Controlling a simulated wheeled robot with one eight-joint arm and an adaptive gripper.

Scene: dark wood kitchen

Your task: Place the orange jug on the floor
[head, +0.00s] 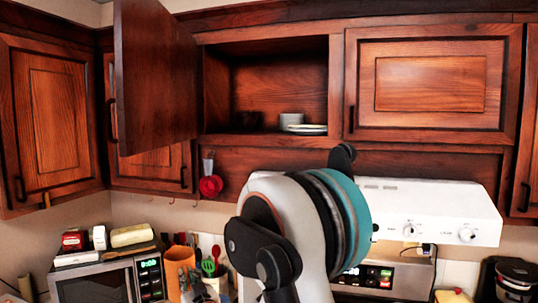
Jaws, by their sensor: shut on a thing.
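My arm (302,225) fills the lower middle of the head view, with white links, dark joints and a teal ring. My gripper is not in view, and neither is whatever it may hold. I cannot make out an orange jug for certain. An orange-brown object (181,256) with dark grey parts in front of it stands on the counter at the lower left, and I cannot tell what it is. The floor is not in view.
An upper cabinet door (155,75) stands open at the left. White dishes (303,123) sit in the open cabinet. A microwave (105,282) is at the lower left. A white range hood (435,208) is at the right. Red cups (210,185) hang on the wall.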

